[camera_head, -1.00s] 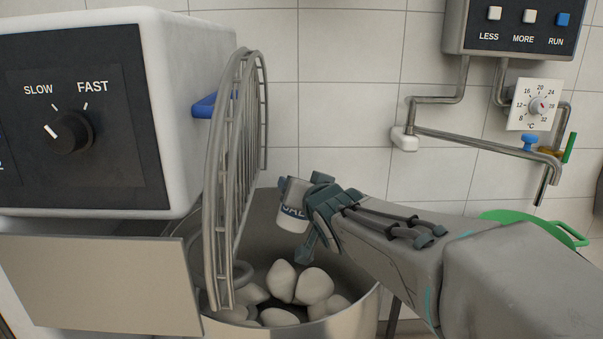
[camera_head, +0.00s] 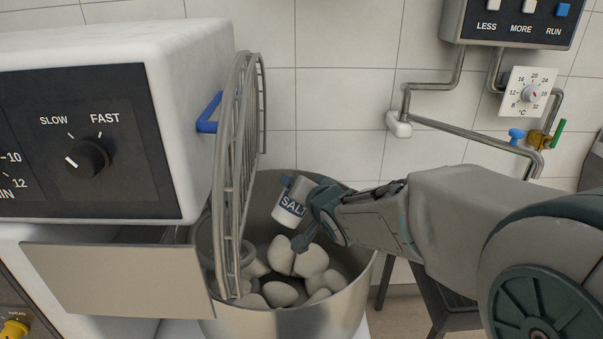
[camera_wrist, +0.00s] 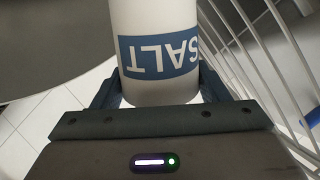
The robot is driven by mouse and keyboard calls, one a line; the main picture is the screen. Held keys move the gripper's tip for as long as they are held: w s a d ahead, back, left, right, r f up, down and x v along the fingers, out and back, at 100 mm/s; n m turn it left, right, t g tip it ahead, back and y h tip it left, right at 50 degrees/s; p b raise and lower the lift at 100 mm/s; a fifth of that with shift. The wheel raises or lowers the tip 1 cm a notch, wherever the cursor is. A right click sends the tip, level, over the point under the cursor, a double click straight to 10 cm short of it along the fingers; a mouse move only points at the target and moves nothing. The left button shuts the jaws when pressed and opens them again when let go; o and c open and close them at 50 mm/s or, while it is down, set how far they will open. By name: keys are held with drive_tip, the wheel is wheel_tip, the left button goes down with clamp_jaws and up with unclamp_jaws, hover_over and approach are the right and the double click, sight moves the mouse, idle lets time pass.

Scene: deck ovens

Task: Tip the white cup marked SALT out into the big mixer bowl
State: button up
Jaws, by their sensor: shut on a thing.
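The white cup (camera_head: 290,203) with a blue SALT band is held in my gripper (camera_head: 310,215), over the big mixer bowl (camera_head: 335,307). The cup is tilted in the head view, and its inside is hidden. In the wrist view the cup (camera_wrist: 155,88) stands between the two fingers of my gripper (camera_wrist: 165,95), its band reading upside down. The steel bowl holds several pale rounded lumps (camera_head: 283,258). I cannot see anything falling from the cup.
The wire guard (camera_head: 235,170) stands upright at the bowl's left side, close to the cup. The mixer head (camera_head: 100,130) with its SLOW/FAST knob is at left, above a flat metal panel (camera_head: 115,280). Pipes (camera_head: 470,130) and a dial (camera_head: 528,93) are on the tiled wall at right.

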drive_tip(key=shift+w+d+m+g+y+p, duration=0.25)
drive_tip(key=shift+m+g+p, duration=0.45)
drive_tip(key=shift+p, duration=2.6)
drive_tip(key=shift+d+m+y+p, duration=0.1)
drive_tip(key=shift+m+y+p, duration=0.25)
drive_tip(key=shift+p, duration=0.9)
drive_tip(key=m+p, duration=0.1)
drive_tip(key=p, duration=0.2)
drive_tip(key=m+g+y+p, duration=0.1)
drive_tip(key=p, duration=0.2)
drive_tip(key=shift+w+d+f+g+p, duration=0.3)
drive_tip(key=shift+w+d+p, duration=0.05)
drive_tip(key=p, duration=0.1)
drive_tip(key=m+y+p, duration=0.1)
drive_tip(key=p, duration=0.1)
drive_tip(key=shift+w+d+f+g, duration=0.15)
drive_tip(key=shift+d+f+g, duration=0.05)
drive_tip(key=shift+g, duration=0.2)
drive_tip(key=shift+m+p, duration=0.35)
drive_tip(key=shift+p, duration=0.65)
drive_tip(key=p, duration=0.2)
drive_tip(key=m+y+p, duration=0.1)
drive_tip(key=p, duration=0.1)
drive_tip(key=shift+w+d+f+g, duration=0.2)
drive_tip(key=shift+d+g, duration=0.05)
drive_tip(key=shift+g, duration=0.15)
